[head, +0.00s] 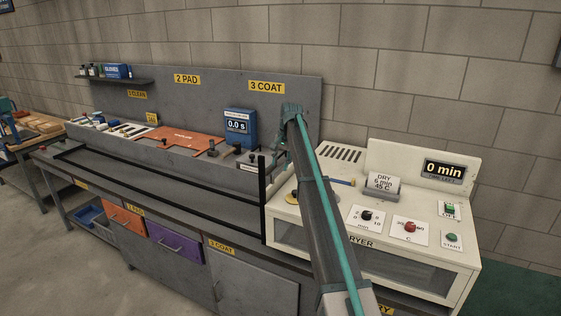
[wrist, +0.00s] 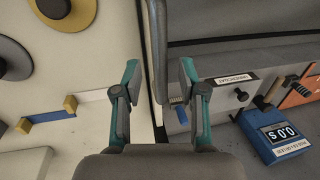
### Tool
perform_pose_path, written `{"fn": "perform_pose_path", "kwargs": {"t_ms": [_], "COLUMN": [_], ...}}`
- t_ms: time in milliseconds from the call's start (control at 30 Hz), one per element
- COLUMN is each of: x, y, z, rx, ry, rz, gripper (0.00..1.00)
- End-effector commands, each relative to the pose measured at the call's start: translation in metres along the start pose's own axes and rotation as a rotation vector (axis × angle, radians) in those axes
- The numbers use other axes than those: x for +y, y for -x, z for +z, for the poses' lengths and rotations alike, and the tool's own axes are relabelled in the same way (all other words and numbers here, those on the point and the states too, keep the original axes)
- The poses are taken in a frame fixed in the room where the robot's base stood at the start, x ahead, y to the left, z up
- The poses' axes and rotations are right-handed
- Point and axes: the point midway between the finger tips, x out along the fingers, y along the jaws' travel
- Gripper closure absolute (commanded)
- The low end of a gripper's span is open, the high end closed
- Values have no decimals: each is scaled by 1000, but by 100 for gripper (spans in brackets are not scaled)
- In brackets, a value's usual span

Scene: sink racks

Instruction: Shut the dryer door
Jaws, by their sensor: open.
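The white dryer (head: 460,262) stands at the right in the head view, with a dark window in its front face (head: 410,268). My arm crosses this front, and I cannot tell how far its door stands open. In the wrist view my gripper (wrist: 160,95) is open and empty. Its fingers hang over the gap between the white dryer top (wrist: 105,150) and the grey bench. A black edge (wrist: 157,60) runs up between the fingers; I cannot tell whether they touch it.
The dryer top carries a DRY sign (head: 384,185), knobs, a START button (head: 452,238) and a blue bar with yellow ends (wrist: 52,116). Left are a blue timer (head: 238,124), an orange mat (head: 180,140) and a black frame (head: 263,200) along the bench. A block wall stands behind.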

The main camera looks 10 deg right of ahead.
Motion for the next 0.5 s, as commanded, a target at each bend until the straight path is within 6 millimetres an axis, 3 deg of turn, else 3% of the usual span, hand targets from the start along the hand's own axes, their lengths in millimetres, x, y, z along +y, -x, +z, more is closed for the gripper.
{"fn": "perform_pose_path", "kwargs": {"t_ms": [333, 500], "x": [0, 0], "y": [-3, -3], "z": [0, 0], "rx": [1, 1], "ry": [0, 0], "rz": [0, 0], "gripper": [60, 89]}}
